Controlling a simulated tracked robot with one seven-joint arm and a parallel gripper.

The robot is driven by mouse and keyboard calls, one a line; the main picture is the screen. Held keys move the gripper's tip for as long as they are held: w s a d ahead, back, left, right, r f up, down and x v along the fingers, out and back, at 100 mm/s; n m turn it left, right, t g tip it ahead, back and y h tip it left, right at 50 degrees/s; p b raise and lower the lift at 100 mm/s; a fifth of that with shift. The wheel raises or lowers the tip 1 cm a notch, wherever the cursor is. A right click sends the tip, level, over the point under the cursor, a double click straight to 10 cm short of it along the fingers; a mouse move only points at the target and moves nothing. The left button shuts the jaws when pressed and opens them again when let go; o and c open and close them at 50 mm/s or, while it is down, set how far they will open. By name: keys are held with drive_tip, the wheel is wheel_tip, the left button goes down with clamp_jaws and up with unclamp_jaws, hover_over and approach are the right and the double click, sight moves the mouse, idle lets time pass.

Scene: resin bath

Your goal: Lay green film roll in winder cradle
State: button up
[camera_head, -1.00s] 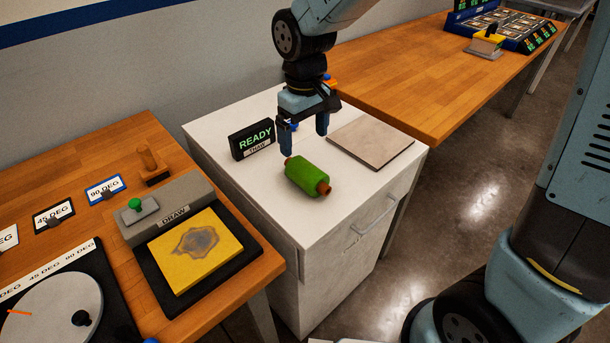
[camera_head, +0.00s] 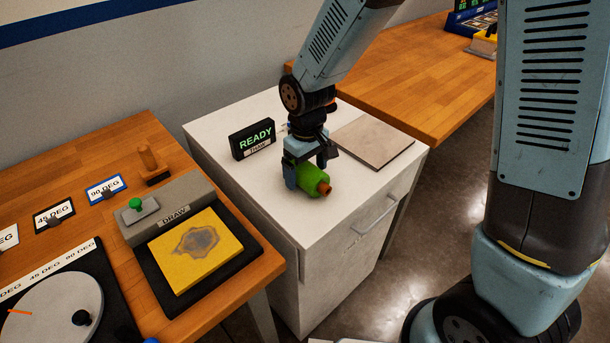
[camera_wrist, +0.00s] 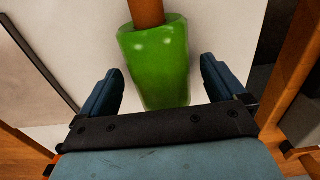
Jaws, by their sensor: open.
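The green film roll (camera_head: 312,180) lies on its side on the white cabinet top, with a brown core end showing at its right. In the wrist view the green roll (camera_wrist: 155,65) lies between and beyond the two fingers, its brown core pointing up the picture. My gripper (camera_head: 306,178) is down at the roll, fingers on either side of it. In the wrist view my gripper (camera_wrist: 160,85) is open, with a gap showing between each finger and the roll. I cannot make out a winder cradle for certain.
A black READY sign (camera_head: 252,139) stands behind the roll on the white cabinet (camera_head: 250,200). A flat beige board (camera_head: 373,142) lies to the right. On the left wooden table are a yellow block (camera_head: 195,250), a grey DRAW unit (camera_head: 165,207) and a wooden post (camera_head: 150,162).

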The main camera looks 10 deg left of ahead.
drive_tip(key=c, duration=1.5)
